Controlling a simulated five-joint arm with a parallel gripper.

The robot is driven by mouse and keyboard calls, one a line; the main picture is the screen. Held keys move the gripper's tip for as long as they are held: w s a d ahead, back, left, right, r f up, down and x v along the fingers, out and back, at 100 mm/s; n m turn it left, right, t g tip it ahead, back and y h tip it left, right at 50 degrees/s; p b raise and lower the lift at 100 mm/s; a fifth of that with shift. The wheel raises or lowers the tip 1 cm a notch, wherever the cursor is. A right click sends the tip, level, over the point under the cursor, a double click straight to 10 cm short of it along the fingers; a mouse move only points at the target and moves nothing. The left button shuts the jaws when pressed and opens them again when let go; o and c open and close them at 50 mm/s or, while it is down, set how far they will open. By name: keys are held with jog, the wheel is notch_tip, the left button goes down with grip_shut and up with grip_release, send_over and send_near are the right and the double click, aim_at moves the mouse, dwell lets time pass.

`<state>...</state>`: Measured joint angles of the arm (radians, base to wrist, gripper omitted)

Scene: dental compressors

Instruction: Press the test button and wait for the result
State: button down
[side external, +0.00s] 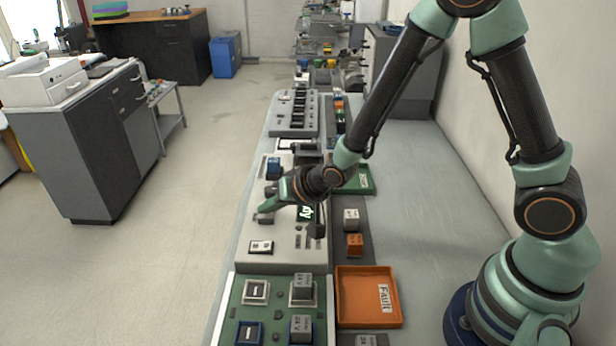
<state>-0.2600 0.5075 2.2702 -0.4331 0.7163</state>
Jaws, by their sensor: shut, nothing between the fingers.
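My gripper (266,210) is shut and empty, low over the left part of a light grey test panel (288,258). Its fingers point down and left; whether they touch the panel or a button, I cannot tell. The test button cannot be made out, and may be hidden by the gripper. A blue block (274,168) sits on the panel behind my gripper.
An orange tray (348,318) labelled Fault stands at front right. A green tray (365,186) is partly behind my wrist. A grey block (350,219) and an orange block (354,244) stand right of the panel. A green board (270,312) holds several blocks in front.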

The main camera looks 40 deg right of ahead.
aim_at(271, 218)
jog(key=shift+f, duration=0.25)
jog(key=shift+r, duration=0.1)
dwell(0.4)
jog(key=shift+r, duration=0.8)
jog(key=shift+r, duration=2.45)
jog(key=shift+r, duration=0.1)
